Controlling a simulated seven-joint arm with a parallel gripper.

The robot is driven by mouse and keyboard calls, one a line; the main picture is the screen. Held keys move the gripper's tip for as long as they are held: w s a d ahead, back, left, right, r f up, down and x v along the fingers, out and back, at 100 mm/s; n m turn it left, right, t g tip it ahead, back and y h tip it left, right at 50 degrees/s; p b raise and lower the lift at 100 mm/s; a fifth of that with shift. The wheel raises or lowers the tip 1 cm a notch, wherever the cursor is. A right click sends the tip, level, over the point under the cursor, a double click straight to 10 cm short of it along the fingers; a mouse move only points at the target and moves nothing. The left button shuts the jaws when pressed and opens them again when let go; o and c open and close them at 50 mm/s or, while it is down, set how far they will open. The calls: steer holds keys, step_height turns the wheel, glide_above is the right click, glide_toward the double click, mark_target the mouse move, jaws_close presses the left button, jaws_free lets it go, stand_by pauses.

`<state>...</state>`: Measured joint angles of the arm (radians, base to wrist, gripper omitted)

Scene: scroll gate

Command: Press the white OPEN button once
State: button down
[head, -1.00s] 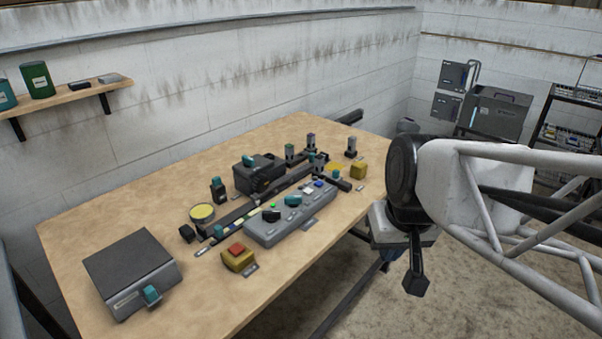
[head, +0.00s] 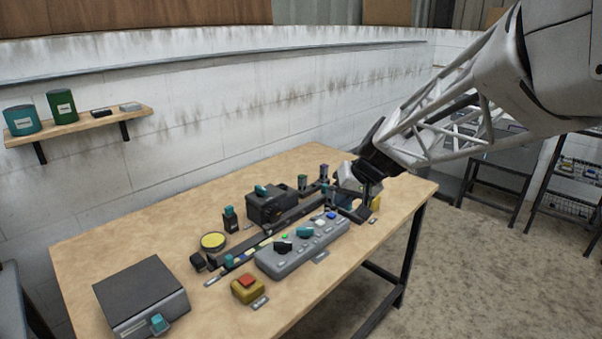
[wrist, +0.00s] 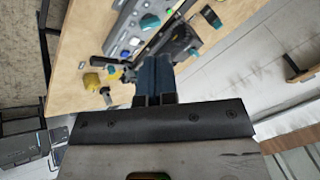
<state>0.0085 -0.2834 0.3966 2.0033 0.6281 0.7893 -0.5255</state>
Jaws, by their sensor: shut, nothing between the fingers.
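The grey control panel (head: 285,262) lies on the wooden table and carries several buttons and knobs. A white button (head: 320,222) sits near its far right end, between a teal knob (head: 305,232) and a blue button (head: 331,215). Any lettering is too small to read. The white button also shows in the wrist view (wrist: 134,42), beyond the fingertips. My gripper (head: 368,196) is shut and empty, pointing down over the table's far right part. It is to the right of the white button and apart from it.
A yellow block (head: 376,203) stands close to my gripper. Dark posts (head: 302,182) and a black box (head: 265,205) stand behind the panel. A red-topped yellow box (head: 247,288) sits at the panel's near left. The table's front strip is mostly clear.

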steer(key=w+a+f+y, duration=0.15)
steer(key=w+f, duration=0.25)
steer(key=w, duration=0.8)
steer(key=t, duration=0.2)
glide_above(322, 221)
step_height(322, 221, down, 6)
steer(key=f, duration=0.1)
steer(key=shift+r+y, duration=0.2)
steer(key=shift+y, duration=0.15)
steer(key=shift+f, duration=0.2)
steer(key=shift+f, duration=4.2)
